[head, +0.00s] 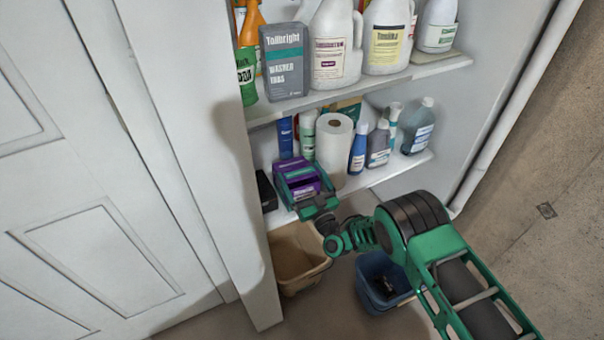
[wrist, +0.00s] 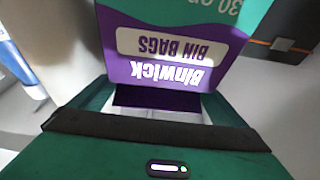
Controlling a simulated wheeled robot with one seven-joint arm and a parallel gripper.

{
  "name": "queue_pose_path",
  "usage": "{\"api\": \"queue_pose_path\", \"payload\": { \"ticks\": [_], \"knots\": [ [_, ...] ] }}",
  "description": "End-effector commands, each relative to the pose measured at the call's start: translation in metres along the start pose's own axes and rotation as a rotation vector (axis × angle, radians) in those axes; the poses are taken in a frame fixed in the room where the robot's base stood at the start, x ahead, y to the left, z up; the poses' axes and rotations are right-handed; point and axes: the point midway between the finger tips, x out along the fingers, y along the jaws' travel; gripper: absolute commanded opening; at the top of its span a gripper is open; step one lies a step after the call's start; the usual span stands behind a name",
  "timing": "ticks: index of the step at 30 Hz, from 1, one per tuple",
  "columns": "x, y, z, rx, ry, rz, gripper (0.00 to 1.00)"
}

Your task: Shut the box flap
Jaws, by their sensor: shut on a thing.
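The purple and teal bin bag box (head: 299,176) stands on the lower shelf, near its left end. In the wrist view the box (wrist: 165,70) fills the upper middle, its lettering upside down. A dark purple strip with a pale band below it shows at the box's near edge; I cannot tell whether this is the flap or the opening. My gripper (head: 306,188) reaches in from the front right, its green fingers on either side of the box and shut on it. The gripper body hides the lower part of the box.
A paper towel roll (head: 334,143) and several bottles stand right of the box. A dark box (head: 266,190) is close on its left. The upper shelf (head: 350,88) is above. A tan bin (head: 296,258) and a blue bin (head: 377,283) stand below.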

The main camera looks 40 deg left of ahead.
Motion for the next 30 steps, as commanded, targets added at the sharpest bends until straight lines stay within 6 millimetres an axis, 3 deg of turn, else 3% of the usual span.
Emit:
{"api": "queue_pose_path", "payload": {
  "ticks": [9, 14, 30],
  "knots": [
    [-0.002, -0.003, 0.002, 0.004, -0.005, -0.003, 1.00],
    [-0.013, -0.004, 0.003, 0.002, -0.006, -0.006, 1.00],
    [-0.092, 0.000, 0.005, 0.004, -0.011, -0.004, 1.00]
  ]
}}
